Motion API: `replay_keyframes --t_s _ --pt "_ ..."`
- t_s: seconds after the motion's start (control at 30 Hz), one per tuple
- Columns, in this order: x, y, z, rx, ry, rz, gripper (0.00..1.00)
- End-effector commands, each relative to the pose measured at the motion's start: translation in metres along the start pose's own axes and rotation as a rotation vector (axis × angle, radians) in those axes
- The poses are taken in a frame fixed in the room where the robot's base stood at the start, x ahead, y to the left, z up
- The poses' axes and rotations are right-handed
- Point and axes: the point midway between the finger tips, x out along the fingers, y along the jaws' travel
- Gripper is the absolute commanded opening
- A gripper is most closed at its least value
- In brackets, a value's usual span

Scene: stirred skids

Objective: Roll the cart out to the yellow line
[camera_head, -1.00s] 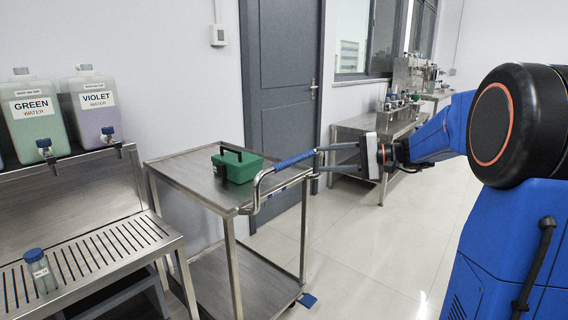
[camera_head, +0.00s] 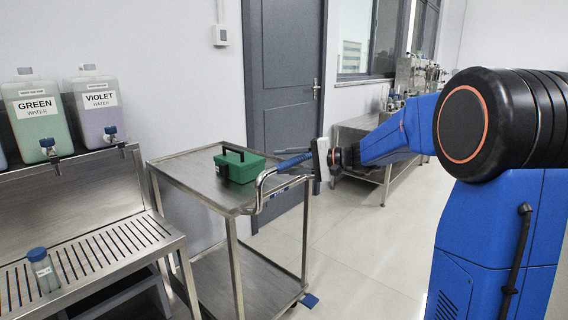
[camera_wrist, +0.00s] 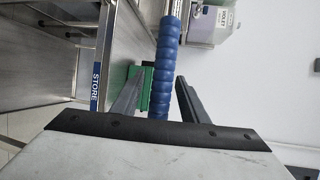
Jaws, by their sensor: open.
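The steel cart (camera_head: 190,160) stands left of centre in the head view, with two shelves and a blue-sleeved handle (camera_head: 293,163) at its right end. A green box (camera_head: 238,164) sits on its top shelf. My gripper (camera_head: 306,166) is at the handle, its fingers partly hidden in the head view. In the wrist view the gripper (camera_wrist: 161,78) is open, with the blue handle (camera_wrist: 165,65) between its fingers. I cannot tell whether either finger touches it. A blue STORE label (camera_wrist: 95,82) is on the cart's edge. No yellow line shows.
A steel bench (camera_head: 95,245) with green and violet water containers stands close on the cart's left. A grey door (camera_head: 283,90) is behind the cart. Another steel bench (camera_head: 375,140) is at the back right. Bare floor (camera_head: 350,240) lies right of the cart. A blue pedal (camera_head: 309,299) is low by the cart's wheel.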

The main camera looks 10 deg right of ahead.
Motion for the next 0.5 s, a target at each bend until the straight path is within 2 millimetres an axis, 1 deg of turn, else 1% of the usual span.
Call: replay_keyframes --t_s 0.1,0.33,0.37,0.4,0.47,0.5 --pt "0.0041 0.0001 0.0003 0.000 0.000 0.000 0.40" --pt "0.0044 0.0001 0.0002 0.000 0.000 0.000 0.40" --pt "0.0044 0.0000 0.0002 0.000 0.000 0.000 0.38" --pt "0.0044 0.0000 0.0002 0.000 0.000 0.000 0.28" --pt "0.0043 0.0000 0.0002 0.000 0.000 0.000 0.14" --pt "0.0043 0.0001 0.0002 0.000 0.000 0.000 0.04"
